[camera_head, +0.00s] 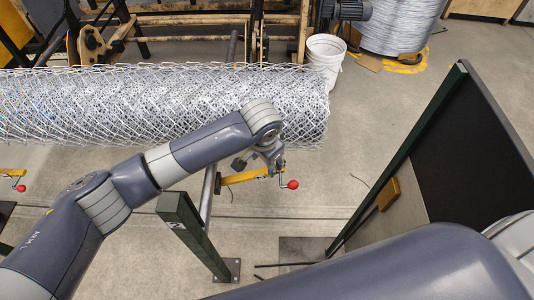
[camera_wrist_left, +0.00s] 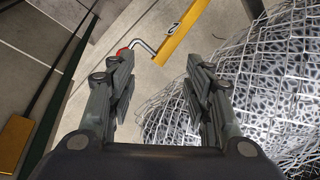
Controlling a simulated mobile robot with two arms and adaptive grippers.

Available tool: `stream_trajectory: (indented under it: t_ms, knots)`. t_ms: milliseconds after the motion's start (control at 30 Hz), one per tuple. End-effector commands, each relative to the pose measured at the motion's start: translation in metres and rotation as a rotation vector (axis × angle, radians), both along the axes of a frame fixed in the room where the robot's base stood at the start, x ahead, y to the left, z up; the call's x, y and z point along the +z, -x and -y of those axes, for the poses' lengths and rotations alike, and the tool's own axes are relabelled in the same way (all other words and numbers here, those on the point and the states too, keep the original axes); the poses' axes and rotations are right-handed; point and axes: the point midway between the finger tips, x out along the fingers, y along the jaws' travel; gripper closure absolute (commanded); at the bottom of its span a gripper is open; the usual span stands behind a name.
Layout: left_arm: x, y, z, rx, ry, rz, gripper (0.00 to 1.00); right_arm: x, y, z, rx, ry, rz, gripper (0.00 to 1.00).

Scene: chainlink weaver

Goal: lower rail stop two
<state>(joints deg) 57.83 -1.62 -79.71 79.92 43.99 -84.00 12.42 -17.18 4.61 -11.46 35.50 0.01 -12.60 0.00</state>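A yellow rail stop bar (camera_head: 240,177) sticks out beside the grey rail below the wire mesh roll. It has a bent crank with a red ball (camera_head: 293,185). A green post (camera_head: 188,232) marked "2" stands just left of it. My right gripper is out of view.
The mesh roll (camera_head: 200,98) lies right behind my left arm. Another yellow stop with a red ball (camera_head: 20,187) is at the far left. A white bucket (camera_head: 325,55) stands behind the roll's end. A dark panel in a green frame (camera_head: 405,145) stands at right. Floor between is mostly clear.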

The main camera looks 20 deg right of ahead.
Motion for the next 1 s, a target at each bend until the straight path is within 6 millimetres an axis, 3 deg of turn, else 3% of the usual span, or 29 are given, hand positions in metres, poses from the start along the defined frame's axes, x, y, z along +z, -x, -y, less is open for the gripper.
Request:
stream_trajectory:
  t_ms: [100, 300, 1000]
  knots:
    - [0.021, 0.006, -0.001, -0.002, 0.003, 0.001, 0.54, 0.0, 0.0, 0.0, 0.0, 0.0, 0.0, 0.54]
    - [0.037, 0.01, -0.003, -0.002, 0.001, -0.001, 0.54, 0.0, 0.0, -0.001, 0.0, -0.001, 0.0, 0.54]
    - [0.039, 0.011, -0.003, -0.002, 0.002, -0.002, 0.54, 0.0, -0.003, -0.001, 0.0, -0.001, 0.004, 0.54]
